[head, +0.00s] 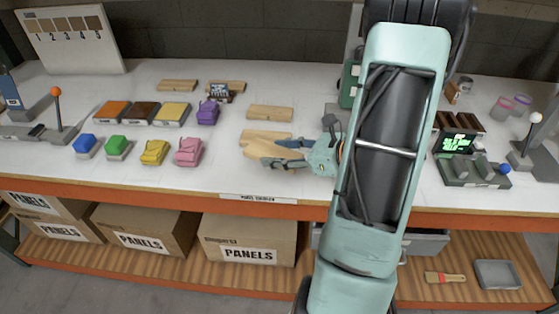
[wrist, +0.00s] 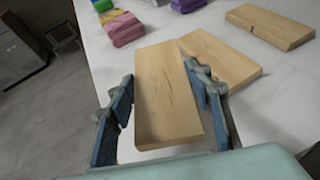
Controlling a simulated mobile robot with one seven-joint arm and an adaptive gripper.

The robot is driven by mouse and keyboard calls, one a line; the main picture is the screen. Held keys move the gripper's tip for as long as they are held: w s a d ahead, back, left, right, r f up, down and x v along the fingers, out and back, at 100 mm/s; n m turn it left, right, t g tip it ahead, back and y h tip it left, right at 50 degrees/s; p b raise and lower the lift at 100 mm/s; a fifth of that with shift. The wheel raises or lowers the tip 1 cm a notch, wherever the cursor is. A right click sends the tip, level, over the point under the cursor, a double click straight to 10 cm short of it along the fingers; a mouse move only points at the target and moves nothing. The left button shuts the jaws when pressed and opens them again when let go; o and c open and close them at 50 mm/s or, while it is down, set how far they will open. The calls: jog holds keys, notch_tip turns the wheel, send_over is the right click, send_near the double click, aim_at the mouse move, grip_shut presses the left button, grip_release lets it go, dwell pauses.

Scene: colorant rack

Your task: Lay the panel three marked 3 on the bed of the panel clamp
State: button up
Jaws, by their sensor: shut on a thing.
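My gripper (head: 276,153) is shut on a plain light wooden panel (wrist: 167,92), its blue fingers along the panel's two long sides. In the head view this panel (head: 257,150) is over the white bench near its front edge. Another wooden panel (wrist: 222,58) lies just right of it in the wrist view, partly hidden behind it; I cannot tell whether they touch. No figure 3 can be read on either panel. A grey device with an orange-knobbed lever (head: 56,110) stands at left, and one with a white-knobbed lever (head: 528,135) at right; I cannot tell which is the panel clamp.
More panels lie behind, one at mid-bench (head: 270,112) and others at the back (head: 177,85). Colored blocks (head: 153,152) stand left of my gripper. A numbered board (head: 72,40) stands at back left. A device with a green-lit screen (head: 457,143) is right of my arm.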

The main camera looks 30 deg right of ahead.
jog(key=shift+w+d+f+b, duration=0.1)
jog(key=shift+w+f+b, duration=0.1)
jog(key=shift+f+b, duration=0.35)
notch_tip(320, 180, down, 3)
jog(key=shift+d+r+b, duration=0.1)
jog(key=shift+r+b, duration=0.05)
jog(key=shift+b, duration=0.75)
jog(key=shift+f, duration=0.2)
jog(key=o, duration=1.2)
